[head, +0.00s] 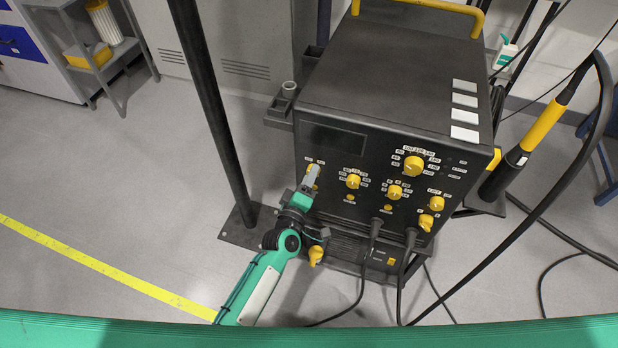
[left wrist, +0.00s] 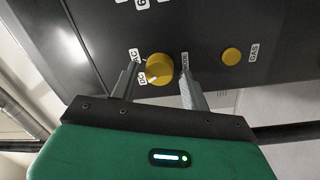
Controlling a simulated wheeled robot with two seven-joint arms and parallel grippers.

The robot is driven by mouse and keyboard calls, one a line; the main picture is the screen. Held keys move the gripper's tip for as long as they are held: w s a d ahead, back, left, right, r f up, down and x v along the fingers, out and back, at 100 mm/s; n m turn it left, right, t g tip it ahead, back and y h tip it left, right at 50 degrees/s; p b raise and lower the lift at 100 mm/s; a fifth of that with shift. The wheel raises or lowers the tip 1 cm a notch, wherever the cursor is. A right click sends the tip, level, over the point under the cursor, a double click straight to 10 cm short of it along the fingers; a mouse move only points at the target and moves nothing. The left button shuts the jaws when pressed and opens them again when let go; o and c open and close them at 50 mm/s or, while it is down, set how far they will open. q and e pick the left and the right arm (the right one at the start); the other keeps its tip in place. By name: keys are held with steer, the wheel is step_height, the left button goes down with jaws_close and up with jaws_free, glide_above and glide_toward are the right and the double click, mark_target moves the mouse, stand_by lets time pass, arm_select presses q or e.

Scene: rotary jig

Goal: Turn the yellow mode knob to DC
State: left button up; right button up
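The yellow mode knob (left wrist: 160,68) is on the dark front panel in the left wrist view, beside labels reading AC (left wrist: 134,55), DC (left wrist: 142,78) and MODE (left wrist: 184,64). Its small white mark is at its lower left, towards the DC label. My left gripper (left wrist: 158,84) has its two grey fingers apart, one on each side of the knob, with a visible gap to it. In the head view my left gripper (head: 310,182) is at the left part of the machine's front and mostly hides the mode knob there. My right gripper is in neither view.
The dark machine (head: 390,80) carries several other yellow knobs, including a large one (head: 413,167). A yellow GAS button (left wrist: 231,55) is right of the mode knob. Black cables (head: 365,270) hang from the front. A dark post (head: 215,110) stands left of my arm.

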arm_select(q)
steer(key=shift+o, duration=0.2)
steer(key=b+v, duration=0.1)
steer(key=v, duration=1.3)
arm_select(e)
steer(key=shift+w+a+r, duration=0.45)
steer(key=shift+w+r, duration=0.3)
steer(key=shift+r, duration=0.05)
arm_select(q)
steer(key=shift+d, duration=0.1)
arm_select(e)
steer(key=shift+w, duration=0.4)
